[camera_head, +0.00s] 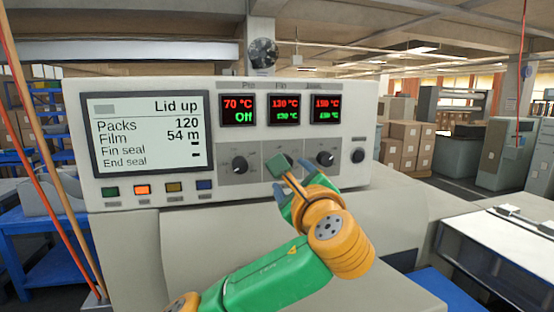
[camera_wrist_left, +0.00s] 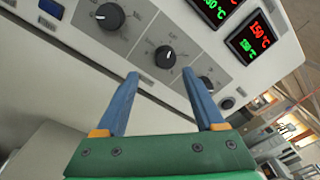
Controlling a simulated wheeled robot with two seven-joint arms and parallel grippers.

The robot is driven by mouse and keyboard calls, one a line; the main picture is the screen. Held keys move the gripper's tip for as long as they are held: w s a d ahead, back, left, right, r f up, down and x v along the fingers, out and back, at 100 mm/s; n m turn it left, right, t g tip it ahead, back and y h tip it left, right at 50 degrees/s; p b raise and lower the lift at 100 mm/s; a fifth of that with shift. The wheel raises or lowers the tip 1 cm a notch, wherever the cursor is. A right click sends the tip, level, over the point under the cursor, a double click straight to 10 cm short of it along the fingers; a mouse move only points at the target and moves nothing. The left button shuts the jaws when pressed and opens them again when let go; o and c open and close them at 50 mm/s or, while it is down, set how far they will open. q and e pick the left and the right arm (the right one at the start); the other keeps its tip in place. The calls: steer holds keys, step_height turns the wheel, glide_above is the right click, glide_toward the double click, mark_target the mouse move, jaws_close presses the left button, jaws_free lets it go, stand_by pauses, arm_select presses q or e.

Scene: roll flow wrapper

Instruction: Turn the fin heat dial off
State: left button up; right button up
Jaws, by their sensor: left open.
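The fin heat dial is the middle of three black knobs on the machine's panel. In the left wrist view the fin heat dial (camera_wrist_left: 166,56) is fully visible, just beyond my fingertips, with a light pointer mark. In the head view it is mostly hidden behind my left gripper (camera_head: 294,181). My right gripper is not in view.
The pre dial (camera_head: 240,165) is left of the fin dial; its display (camera_head: 238,109) reads 70 °C and Off. A large status screen (camera_head: 150,132) and coloured buttons are at left.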

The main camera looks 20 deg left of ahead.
mark_target(286, 157)
arm_select(q)
steer(key=w+r+p, duration=0.1)
steer(key=p, duration=0.1)
steer(key=w+a+r+p, duration=0.1)
steer(key=p, duration=0.1)
steer(key=shift+r, duration=0.1)
steer(key=w, duration=0.1)
steer(key=a+f, duration=0.1)
steer(key=w, duration=0.1)
steer(key=shift+w+a+f+p, duration=0.25)
steer(key=shift+w+a+p, duration=0.05)
steer(key=shift+p, duration=0.1)
steer(key=shift+s+d+r, duration=0.1)
steer(key=shift+s+d, duration=0.1)
steer(key=shift+d, duration=0.05)
steer(key=c, duration=0.9)
jaws_close()
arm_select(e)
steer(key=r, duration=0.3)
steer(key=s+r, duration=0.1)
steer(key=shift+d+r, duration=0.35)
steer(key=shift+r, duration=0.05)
